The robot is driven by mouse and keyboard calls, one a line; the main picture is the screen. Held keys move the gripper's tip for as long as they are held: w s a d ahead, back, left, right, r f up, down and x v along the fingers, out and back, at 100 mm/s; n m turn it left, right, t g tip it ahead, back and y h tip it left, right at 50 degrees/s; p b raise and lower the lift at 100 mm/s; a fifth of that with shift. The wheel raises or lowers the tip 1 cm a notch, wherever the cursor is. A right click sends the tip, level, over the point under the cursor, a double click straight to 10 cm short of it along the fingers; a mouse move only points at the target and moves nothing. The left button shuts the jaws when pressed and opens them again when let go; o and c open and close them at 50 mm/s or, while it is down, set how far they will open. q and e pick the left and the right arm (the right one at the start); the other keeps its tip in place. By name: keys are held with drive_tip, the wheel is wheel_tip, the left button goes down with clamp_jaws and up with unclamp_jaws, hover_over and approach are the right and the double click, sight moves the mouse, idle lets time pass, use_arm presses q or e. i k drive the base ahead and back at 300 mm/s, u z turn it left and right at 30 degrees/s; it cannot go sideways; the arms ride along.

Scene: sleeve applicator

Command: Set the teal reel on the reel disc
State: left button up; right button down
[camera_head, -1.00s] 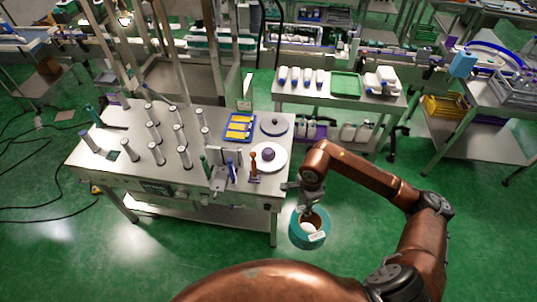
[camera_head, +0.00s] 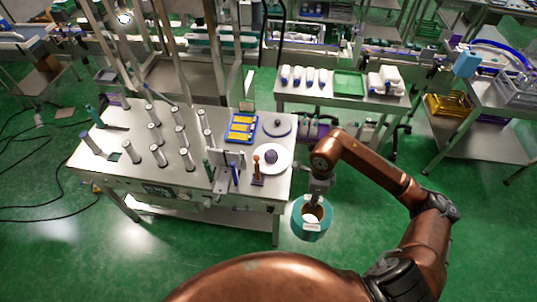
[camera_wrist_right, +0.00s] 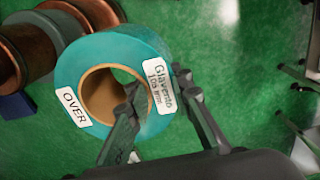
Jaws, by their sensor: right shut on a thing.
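The teal reel (camera_head: 299,222) is a thick ring with a brown core and white labels. My right gripper (camera_head: 316,197) is shut on its wall, holding it in the air off the table's right front corner. In the right wrist view the reel (camera_wrist_right: 107,52) is tilted, with one finger of the gripper (camera_wrist_right: 157,88) in the core opening and the other outside the ring. The reel disc (camera_head: 284,163) looks like the white round plate with a purple hub at the table's right edge. It is bare around the hub, up and left of the reel. My left gripper is out of view.
The grey table (camera_head: 110,172) carries several upright rollers. A brown-handled upright tool (camera_head: 257,168) stands just left of the white plate. Behind it are a grey disc (camera_head: 284,131) and a blue tray (camera_head: 233,135) with yellow items. Green floor lies open right of the table.

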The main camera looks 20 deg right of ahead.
sight(271, 158)
drive_tip(key=i, duration=1.35)
